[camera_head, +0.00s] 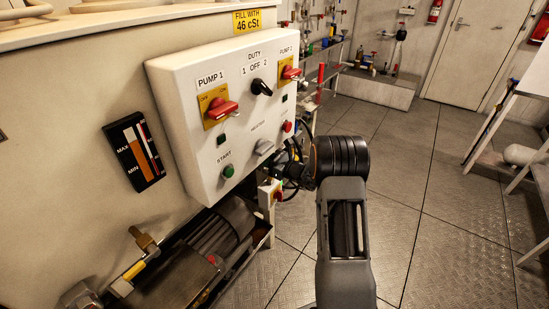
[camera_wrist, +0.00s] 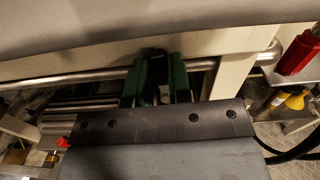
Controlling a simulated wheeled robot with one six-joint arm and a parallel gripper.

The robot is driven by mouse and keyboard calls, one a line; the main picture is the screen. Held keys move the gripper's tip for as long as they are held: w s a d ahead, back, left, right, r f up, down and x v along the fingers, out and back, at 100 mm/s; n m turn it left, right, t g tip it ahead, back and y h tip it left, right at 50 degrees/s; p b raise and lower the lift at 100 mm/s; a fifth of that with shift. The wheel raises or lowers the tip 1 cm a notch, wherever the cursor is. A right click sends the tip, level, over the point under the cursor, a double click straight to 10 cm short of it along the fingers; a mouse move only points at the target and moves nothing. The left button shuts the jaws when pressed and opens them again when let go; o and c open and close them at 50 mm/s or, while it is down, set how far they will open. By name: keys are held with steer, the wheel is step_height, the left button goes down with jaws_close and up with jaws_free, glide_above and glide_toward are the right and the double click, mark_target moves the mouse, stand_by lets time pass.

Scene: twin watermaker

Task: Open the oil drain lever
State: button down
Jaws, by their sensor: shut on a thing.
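My gripper (camera_wrist: 157,82) shows in the wrist view as two green fingers at the centre, with a narrow dark piece between them. The fingers are shut on this dark piece; I cannot tell whether it is the oil drain lever. In the head view my arm reaches toward the right side of the control panel, and my fingers are hidden there. A yellow-handled lever (camera_head: 133,270) by a brass fitting (camera_head: 144,240) shows at the lower left of the head view, unlabelled and apart from my arm.
The white control panel (camera_head: 204,128) stands left of my arm, with the oil level gauge (camera_head: 134,151) beside it. A metal pipe (camera_wrist: 92,80) runs behind my fingers. A red handle (camera_wrist: 300,53) is at right.

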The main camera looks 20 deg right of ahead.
stand_by(0.4)
steer(key=c, duration=1)
jaws_free()
steer(key=shift+c, duration=0.2)
steer(key=shift+d, duration=0.1)
steer(key=v, duration=1.3)
steer(key=shift+s+d, duration=0.2)
steer(key=shift+s, duration=0.15)
